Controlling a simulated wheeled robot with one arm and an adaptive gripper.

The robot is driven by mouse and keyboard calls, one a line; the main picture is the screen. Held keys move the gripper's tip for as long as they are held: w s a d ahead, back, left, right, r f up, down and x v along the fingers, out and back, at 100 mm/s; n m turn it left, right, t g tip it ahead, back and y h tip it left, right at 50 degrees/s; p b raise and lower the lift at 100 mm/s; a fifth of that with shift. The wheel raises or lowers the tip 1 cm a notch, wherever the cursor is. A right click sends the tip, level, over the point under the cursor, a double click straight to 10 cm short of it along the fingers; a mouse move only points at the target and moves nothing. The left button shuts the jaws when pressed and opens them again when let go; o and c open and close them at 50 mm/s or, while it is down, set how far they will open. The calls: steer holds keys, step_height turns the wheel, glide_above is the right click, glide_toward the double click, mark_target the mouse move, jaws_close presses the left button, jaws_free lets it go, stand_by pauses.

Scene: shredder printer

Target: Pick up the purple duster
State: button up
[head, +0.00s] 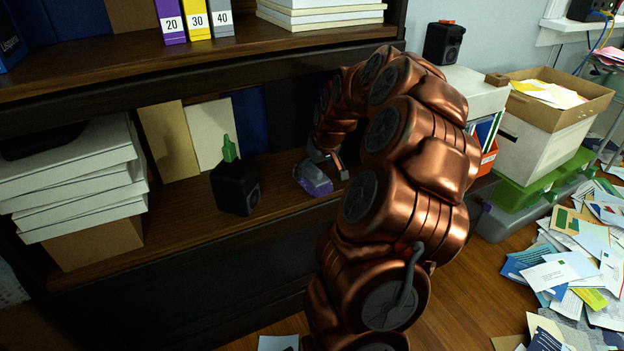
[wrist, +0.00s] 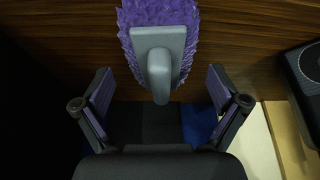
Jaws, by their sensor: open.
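The purple duster (head: 313,178) lies on the lower wooden shelf, to the right of a black speaker. In the wrist view the duster (wrist: 126,28) shows fluffy purple bristles and a grey handle (wrist: 160,70) pointing toward my gripper. My gripper (wrist: 161,92) is open, with one finger on each side of the handle's end and visible gaps between. In the head view my gripper (head: 330,165) is right at the duster, partly hidden by my copper arm.
A black speaker (head: 236,186) with a green cactus-shaped object (head: 229,148) stands left on the shelf (head: 185,226). Binders (head: 212,133) stand behind. The upper shelf (head: 200,62) overhangs. Papers (head: 570,265) litter the floor at right.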

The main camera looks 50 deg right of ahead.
steer(key=shift+x, duration=0.8)
steer(key=c, duration=1.2)
steer(key=shift+r, duration=0.1)
steer(key=shift+c, duration=0.2)
steer(key=shift+r+p, duration=0.8)
steer(key=shift+r, duration=1.2)
steer(key=shift+s+a+f, duration=0.15)
steer(key=shift+s+a, duration=0.5)
steer(key=shift+a, duration=0.1)
steer(key=s+a+r+p, duration=0.1)
steer(key=s+a+p, duration=0.1)
steer(key=s+a, duration=0.7)
steer(key=shift+s+a, duration=0.3)
steer(key=shift+a, duration=0.35)
steer(key=shift+r, duration=0.15)
